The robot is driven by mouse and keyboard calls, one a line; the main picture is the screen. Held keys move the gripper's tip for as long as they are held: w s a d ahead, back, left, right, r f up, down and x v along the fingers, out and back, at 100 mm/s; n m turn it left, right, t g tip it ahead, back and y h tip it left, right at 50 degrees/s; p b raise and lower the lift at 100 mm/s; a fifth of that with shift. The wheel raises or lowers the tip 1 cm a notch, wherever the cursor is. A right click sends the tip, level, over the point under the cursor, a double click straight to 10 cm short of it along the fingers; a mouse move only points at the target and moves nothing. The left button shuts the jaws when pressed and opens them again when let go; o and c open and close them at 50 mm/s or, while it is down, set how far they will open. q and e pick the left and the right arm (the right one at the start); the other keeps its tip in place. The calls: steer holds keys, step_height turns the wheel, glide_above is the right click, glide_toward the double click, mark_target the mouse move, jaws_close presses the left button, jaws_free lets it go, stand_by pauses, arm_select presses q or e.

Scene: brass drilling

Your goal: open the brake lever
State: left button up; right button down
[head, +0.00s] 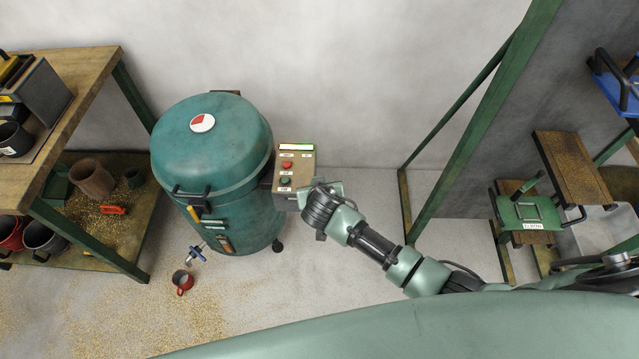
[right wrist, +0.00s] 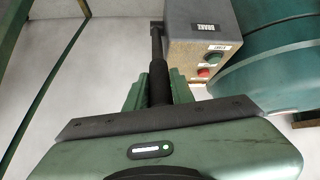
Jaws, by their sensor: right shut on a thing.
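The brake lever (right wrist: 158,78) is a black round handle on a thin dark rod beside the control box (right wrist: 185,50), whose side carries a label that appears to read BRAKE. My right gripper (right wrist: 157,95) is shut on the lever's grip, with a green finger on each side of it. In the head view the control box (head: 306,161) is on the right side of the green drum machine (head: 215,150), with a red and a green button. My right gripper (head: 318,197) is at the box's right side and hides the lever there. My left gripper is not in view.
A wooden workbench (head: 75,70) with a lower shelf stands at the left. A red mug (head: 182,282) is on the floor in front of the drum. A green steel frame (head: 480,110) stands at the right. The floor between the drum and frame is mostly clear.

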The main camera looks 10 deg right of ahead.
steer(key=c, duration=1.2)
jaws_free()
steer(key=shift+w, duration=0.1)
steer(key=v, duration=0.8)
steer(key=shift+f, duration=0.2)
steer(key=s+d+f+n+g+b, duration=0.1)
steer(key=s+d+f+g, duration=0.15)
steer(key=s+f, duration=0.65)
steer(key=s+d+f+n+g+b, duration=0.1)
steer(key=s+d+f+n+g, duration=0.2)
steer(key=f, duration=1.3)
steer(key=s+d+f, duration=0.2)
steer(key=s+f, duration=0.3)
steer(key=s, duration=0.5)
steer(key=s+d+f+g+y, duration=0.1)
steer(key=s+f, duration=0.4)
steer(key=s, duration=0.5)
steer(key=s+d+f+g+b, duration=0.1)
steer(key=s+d+f, duration=0.2)
steer(key=s, duration=0.7)
step_height(320, 180, down, 3)
steer(key=shift+s+r+m+y, duration=0.1)
steer(key=shift+s+m+y, duration=0.1)
steer(key=shift+m+y, duration=0.15)
